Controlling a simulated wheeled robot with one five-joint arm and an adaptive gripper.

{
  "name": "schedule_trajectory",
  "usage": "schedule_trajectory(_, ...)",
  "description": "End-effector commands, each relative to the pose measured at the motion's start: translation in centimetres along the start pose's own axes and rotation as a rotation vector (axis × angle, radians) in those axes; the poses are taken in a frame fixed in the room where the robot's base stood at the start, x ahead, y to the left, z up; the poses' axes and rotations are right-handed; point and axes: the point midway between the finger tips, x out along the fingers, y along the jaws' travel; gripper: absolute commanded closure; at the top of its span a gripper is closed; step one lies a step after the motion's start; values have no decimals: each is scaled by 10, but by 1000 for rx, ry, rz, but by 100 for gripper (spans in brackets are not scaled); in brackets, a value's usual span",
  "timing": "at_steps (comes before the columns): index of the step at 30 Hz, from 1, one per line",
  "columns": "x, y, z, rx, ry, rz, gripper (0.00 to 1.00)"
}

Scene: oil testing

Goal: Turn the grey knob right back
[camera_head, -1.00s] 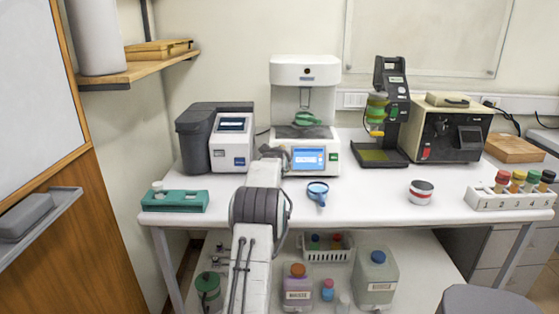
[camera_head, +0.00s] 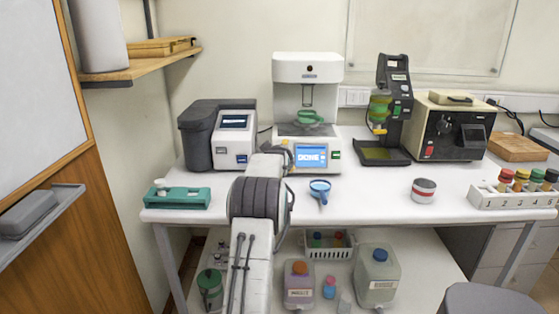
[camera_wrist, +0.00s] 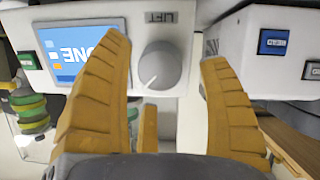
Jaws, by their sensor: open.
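The grey knob (camera_wrist: 160,66) is on the front of the white testing machine (camera_head: 308,68), beside the screen (camera_head: 310,156). The wrist view is upside down. My gripper (camera_wrist: 164,52) is open, with one tan finger on either side of the knob and a visible gap on the right. I cannot tell whether the left finger touches it. In the head view my arm hides the knob. The screen shows large white letters that seem to read "DONE".
A grey-and-white device (camera_head: 232,142) stands close to the left of the machine. A green cup (camera_head: 310,116) is inside the machine. A blue-rimmed magnifier (camera_head: 320,188) and a red-and-white tin (camera_head: 423,190) are on the white table. A black stand (camera_head: 390,110) is to the right.

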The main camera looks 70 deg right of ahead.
Motion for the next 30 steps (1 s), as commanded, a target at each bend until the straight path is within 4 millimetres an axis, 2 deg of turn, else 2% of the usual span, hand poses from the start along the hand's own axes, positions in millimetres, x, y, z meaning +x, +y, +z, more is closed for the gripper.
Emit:
schedule_trajectory(9,-44,0,0,0,0,0,30)
schedule_trajectory(18,-78,0,0,0,-1,0,30)
schedule_trajectory(24,-91,0,0,0,-1,0,30)
schedule_trajectory(30,-94,0,1,0,-2,0,30)
